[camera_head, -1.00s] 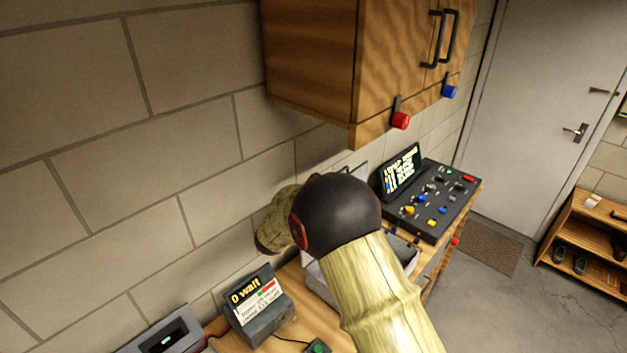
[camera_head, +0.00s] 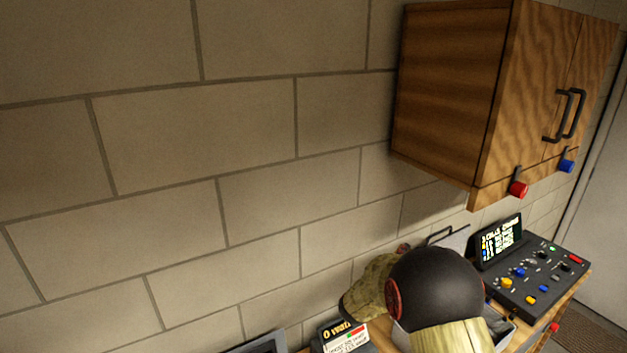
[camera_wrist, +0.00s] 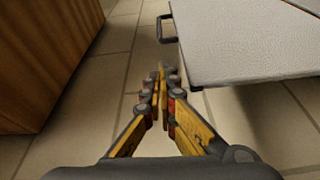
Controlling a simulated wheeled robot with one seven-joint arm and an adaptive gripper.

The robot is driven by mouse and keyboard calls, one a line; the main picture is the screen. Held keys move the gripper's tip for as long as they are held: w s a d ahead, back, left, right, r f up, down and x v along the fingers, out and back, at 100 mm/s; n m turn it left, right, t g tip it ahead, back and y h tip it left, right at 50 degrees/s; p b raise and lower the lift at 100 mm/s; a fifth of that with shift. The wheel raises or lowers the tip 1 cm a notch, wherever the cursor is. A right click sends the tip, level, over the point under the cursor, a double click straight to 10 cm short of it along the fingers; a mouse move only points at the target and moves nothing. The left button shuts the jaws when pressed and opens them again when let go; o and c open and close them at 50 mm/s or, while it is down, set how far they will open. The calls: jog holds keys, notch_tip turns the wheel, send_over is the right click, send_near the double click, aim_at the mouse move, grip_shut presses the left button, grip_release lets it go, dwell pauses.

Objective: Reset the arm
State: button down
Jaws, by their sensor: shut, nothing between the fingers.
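My gripper (camera_wrist: 160,85) shows in the wrist view with its yellow and black fingers together and nothing between them. It points over a tiled surface between a wooden panel on the left and a pale textured panel on the right. In the head view my arm, with its dark round joint, fills the lower right over the bench. The gripper's fingers are not visible in the head view.
A wooden cabinet (camera_head: 448,95) with red and blue knobs hangs on the block wall. A control panel (camera_head: 537,279) and a lit screen (camera_head: 499,240) stand on the bench at right. A "0 wait" display (camera_head: 343,337) is partly cut off. In the wrist view a dark handle (camera_wrist: 166,28) sits beside the pale panel (camera_wrist: 245,45).

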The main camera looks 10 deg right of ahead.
jog(key=a+r+m+t+y+b, duration=0.1)
jog(key=a+r+t+y+b, duration=0.3)
jog(key=a+y, duration=0.4)
jog(key=s+a+g+y+b, duration=0.2)
jog(key=s+a+y+b, duration=0.4)
jog(key=a, duration=0.5)
jog(key=s+f+m+g+b, duration=0.2)
jog(key=s+f, duration=0.2)
jog(key=s, duration=0.8)
jog(key=s+a+f+m+g+b, duration=0.1)
jog(key=s+f+m+g, duration=0.1)
jog(key=s, duration=0.9)
jog(key=s+a+f+m+g+b, duration=0.1)
jog(key=s+f+g, duration=0.3)
jog(key=s, duration=0.8)
jog(key=shift+s+a+f+m+b, duration=0.2)
jog(key=shift+s+f+m+b, duration=0.15)
jog(key=shift+f+m+b, duration=0.4)
jog(key=shift+d+f, duration=0.1)
jog(key=shift+f, duration=0.05)
